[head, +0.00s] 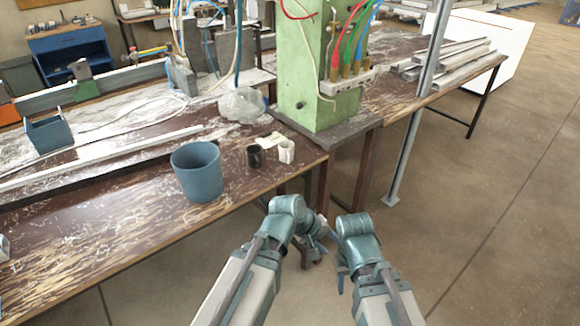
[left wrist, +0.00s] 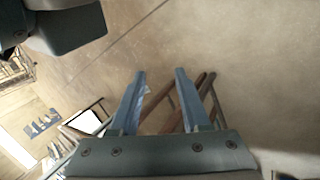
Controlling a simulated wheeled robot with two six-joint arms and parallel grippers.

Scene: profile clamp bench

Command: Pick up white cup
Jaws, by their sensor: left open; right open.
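The white cup (head: 286,151) stands upright near the right end of the wooden bench, close to its front edge, in the head view. A black cup (head: 254,156) stands just left of it. My left gripper (head: 328,232) is in front of the bench edge, below and to the right of the white cup, apart from it. In the left wrist view its two fingers (left wrist: 160,78) are spread and empty, with floor behind them. My right gripper (head: 341,283) is lower, mostly hidden by its own arm, with no object visible in it.
A large blue-grey bucket (head: 197,171) stands left of the cups. A crumpled clear plastic bag (head: 242,104) lies behind them, and a green machine column (head: 307,80) rises behind right. A metal post (head: 411,150) stands to the right. Floor in front is clear.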

